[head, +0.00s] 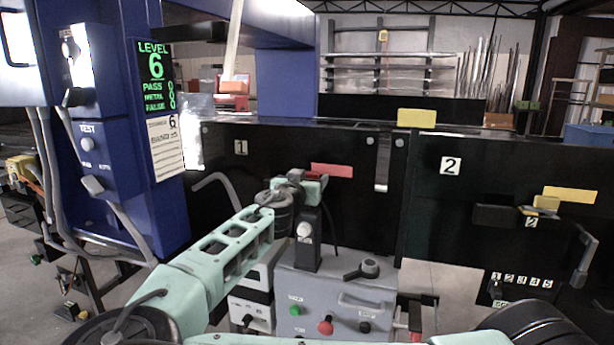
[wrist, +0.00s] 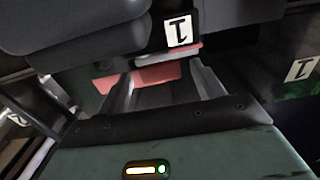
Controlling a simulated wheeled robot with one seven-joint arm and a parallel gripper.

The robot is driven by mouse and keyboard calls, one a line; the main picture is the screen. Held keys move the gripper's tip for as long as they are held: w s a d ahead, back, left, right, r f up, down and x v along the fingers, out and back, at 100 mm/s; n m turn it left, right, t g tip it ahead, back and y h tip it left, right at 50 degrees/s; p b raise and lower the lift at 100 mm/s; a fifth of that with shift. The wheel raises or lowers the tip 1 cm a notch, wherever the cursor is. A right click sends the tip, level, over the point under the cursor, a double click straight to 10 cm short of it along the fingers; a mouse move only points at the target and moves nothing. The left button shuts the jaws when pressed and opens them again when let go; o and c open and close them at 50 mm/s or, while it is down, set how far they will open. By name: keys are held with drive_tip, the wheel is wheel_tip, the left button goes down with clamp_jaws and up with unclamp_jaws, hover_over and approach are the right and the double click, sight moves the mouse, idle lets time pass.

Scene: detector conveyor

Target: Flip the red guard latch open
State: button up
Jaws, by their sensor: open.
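The red guard latch (head: 331,170) is a flat red bar on the black panel, right of the "1" label, in the head view. My gripper (head: 310,186) is right beside its left end in that view, its fingers mostly hidden by my wrist. In the wrist view my gripper (wrist: 165,80) is open, with its two grey fingers apart. A red piece (wrist: 152,76), apparently the latch, shows between and just beyond the fingers. Whether the fingers touch it cannot be told.
A grey control box (head: 340,290) with buttons and a black knob stands below my gripper. The blue detector cabinet (head: 125,130) stands at left. A second black panel (head: 470,235) marked "2" has a yellow latch (head: 570,194). A yellow block (head: 416,117) sits on the top edge.

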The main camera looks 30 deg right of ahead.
drive_tip(key=c, duration=1)
drive_tip(key=shift+f+t+b, duration=0.1)
drive_tip(key=shift+t+b, duration=0.2)
drive_tip(key=shift+s+d+n+t+y+b, duration=0.15)
drive_tip(key=shift+n+t+y+b, duration=0.25)
drive_tip(key=shift+n+t+y, duration=0.7)
drive_tip(key=shift+s+d+n+t+y+b, duration=0.1)
drive_tip(key=shift+s+n+t+y+b, duration=0.2)
drive_tip(key=shift+n+t+y, duration=0.75)
drive_tip(key=shift+s+d+n+t+y+b, duration=0.15)
drive_tip(key=shift+n+t+y+b, duration=0.45)
drive_tip(key=shift+y, duration=0.95)
drive_tip(key=shift+a+n, duration=0.1)
drive_tip(key=shift+n, duration=0.25)
drive_tip(key=o, duration=1)
drive_tip(key=shift+g, duration=0.25)
